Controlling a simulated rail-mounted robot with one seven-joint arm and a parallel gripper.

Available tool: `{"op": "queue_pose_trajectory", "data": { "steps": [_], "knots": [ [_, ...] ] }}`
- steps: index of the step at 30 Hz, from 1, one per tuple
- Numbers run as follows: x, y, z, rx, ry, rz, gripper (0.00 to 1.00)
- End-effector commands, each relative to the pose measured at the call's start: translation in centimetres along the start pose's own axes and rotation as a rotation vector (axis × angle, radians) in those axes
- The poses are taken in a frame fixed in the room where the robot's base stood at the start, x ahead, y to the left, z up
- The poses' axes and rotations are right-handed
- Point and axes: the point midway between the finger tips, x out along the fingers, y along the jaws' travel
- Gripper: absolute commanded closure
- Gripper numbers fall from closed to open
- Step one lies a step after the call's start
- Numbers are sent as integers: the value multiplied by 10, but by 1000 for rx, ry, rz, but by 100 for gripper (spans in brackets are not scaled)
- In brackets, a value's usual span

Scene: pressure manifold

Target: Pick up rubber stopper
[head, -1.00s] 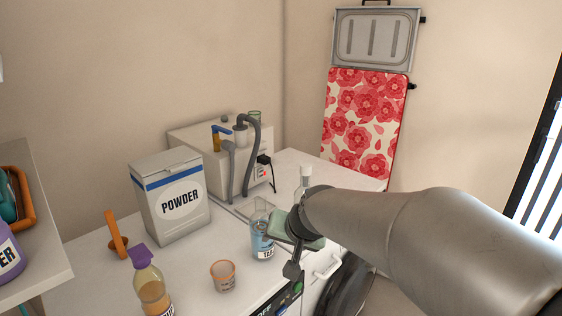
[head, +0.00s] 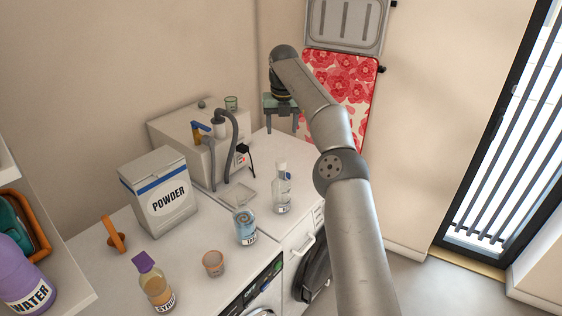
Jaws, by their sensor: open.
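A small dark grey lump, likely the rubber stopper (head: 202,102), sits on top of the pale box-shaped apparatus (head: 172,131) near its back edge. It is too small to make out clearly. My gripper (head: 281,124) is raised over the far right part of the counter, to the right of the apparatus and of the lump. Its two fingers point down and are apart, with nothing seen between them. It is clear of the lump.
A green glass (head: 231,103) stands on the apparatus, between the lump and my gripper. Grey hoses (head: 236,150) rise at its front. A powder box (head: 158,192), a clear bottle (head: 282,188), a blue-labelled bottle (head: 245,224), a cup (head: 213,263) and a syrup bottle (head: 154,283) stand nearer.

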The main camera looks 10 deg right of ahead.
Motion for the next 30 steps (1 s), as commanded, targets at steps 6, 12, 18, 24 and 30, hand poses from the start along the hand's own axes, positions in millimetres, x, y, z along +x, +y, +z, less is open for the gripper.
{"op": "queue_pose_trajectory", "data": {
  "steps": [6,12,18,24,30],
  "knots": [
    [49,-1,-2,-1,4,-1,40],
    [88,-1,-1,-2,3,-2,40],
    [111,-1,0,-1,0,-3,40],
    [126,0,-2,-2,2,-3,40],
    [155,0,-2,-2,1,-3,40]
  ]
}}
